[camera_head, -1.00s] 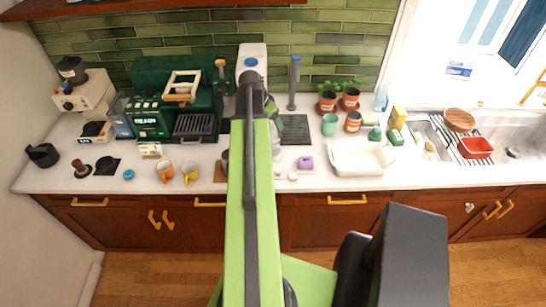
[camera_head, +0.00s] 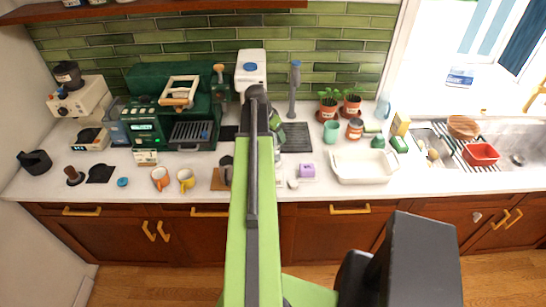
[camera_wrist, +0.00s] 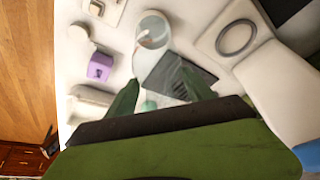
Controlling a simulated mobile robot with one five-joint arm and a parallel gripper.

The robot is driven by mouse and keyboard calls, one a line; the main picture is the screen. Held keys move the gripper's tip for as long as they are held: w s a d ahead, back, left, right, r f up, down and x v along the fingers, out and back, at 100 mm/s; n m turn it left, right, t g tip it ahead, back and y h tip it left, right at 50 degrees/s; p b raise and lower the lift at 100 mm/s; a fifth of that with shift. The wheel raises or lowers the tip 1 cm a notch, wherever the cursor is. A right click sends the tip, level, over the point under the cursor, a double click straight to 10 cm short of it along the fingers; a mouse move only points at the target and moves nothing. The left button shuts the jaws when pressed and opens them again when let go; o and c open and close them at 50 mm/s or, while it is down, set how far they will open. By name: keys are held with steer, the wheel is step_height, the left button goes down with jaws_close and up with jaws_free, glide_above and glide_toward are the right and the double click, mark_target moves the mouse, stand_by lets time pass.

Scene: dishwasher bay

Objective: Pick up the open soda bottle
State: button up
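My gripper (camera_wrist: 160,92) is open in the wrist view, with its two green fingers apart. A pale, translucent bottle-like vessel (camera_wrist: 152,32) stands on the white counter just beyond the fingers. I see it from above, with its round end toward the top of the picture. Its lower part runs down toward the gap between the fingers; no contact shows. I cannot tell for sure that it is the open soda bottle. In the head view my arm covers most of that spot, and the fingertips are hard to make out.
A purple item (camera_head: 306,170), a dark mat (camera_head: 297,138), a green cup (camera_head: 331,132) and a white tray (camera_head: 362,178) are to the right of my arm. A white appliance with a blue top (camera_head: 250,80) stands behind it. A dark cup (camera_head: 226,172) is close on the left.

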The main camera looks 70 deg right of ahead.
jaws_close()
stand_by(0.3)
